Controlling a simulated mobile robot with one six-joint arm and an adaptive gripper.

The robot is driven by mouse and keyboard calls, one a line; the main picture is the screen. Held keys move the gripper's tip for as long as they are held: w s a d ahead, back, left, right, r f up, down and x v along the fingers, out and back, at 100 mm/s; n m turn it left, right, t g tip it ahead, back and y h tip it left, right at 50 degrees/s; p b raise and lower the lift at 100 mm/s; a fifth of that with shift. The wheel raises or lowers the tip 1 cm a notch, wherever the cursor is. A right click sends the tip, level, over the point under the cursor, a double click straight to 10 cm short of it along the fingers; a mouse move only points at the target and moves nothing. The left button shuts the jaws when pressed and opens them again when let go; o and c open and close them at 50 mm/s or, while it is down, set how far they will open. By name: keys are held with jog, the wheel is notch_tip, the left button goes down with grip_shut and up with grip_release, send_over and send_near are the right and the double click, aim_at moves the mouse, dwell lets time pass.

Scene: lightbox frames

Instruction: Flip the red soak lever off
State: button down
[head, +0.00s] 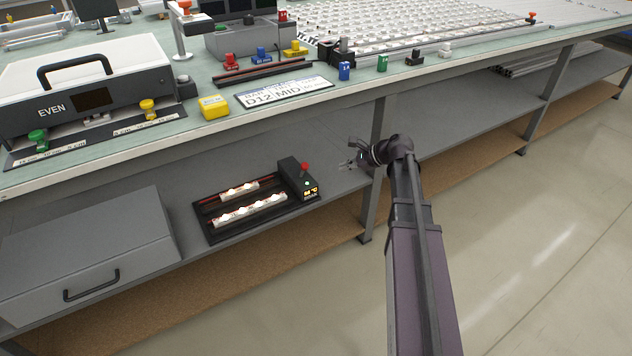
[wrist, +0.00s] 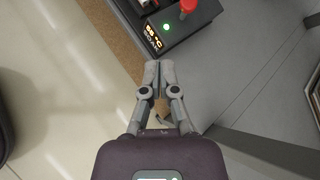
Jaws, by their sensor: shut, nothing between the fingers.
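The red soak lever (head: 304,167) stands on top of a small dark control box (head: 291,180) at the right end of a black soak tray (head: 208,208) on the lower shelf. In the wrist view the red lever knob (wrist: 188,6) is at the top edge, above a lit orange display and a green light (wrist: 166,27). My gripper (head: 350,164) is shut and empty, to the right of the box and apart from it. In the wrist view my gripper's fingertips (wrist: 158,64) are together, short of the box's near edge.
The bench top (head: 215,130) overhangs the shelf (head: 345,183). A grey bench leg (head: 371,205) stands close by my gripper and also shows in the wrist view (wrist: 265,150). White lit pieces (head: 250,208) lie in the tray. A grey drawer case (head: 90,245) is at left.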

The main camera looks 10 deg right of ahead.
jog(key=w+d+f+m+b, duration=0.1)
jog(key=w+d+f+m+t+b, duration=0.1)
jog(key=d+b, duration=0.1)
jog(key=shift+w+d+f+m+y, duration=0.1)
jog(key=shift+d+f+m+y, duration=0.1)
jog(key=shift+f+m+y, duration=0.2)
jog(key=shift+a+f, duration=0.1)
jog(key=b, duration=0.4)
send_near(303, 171)
jog(key=w+a+f, duration=0.2)
jog(key=shift+f, duration=0.3)
jog(key=shift+w+a+r, duration=0.1)
jog(key=shift+w+a, duration=0.15)
jog(key=shift+a, duration=0.35)
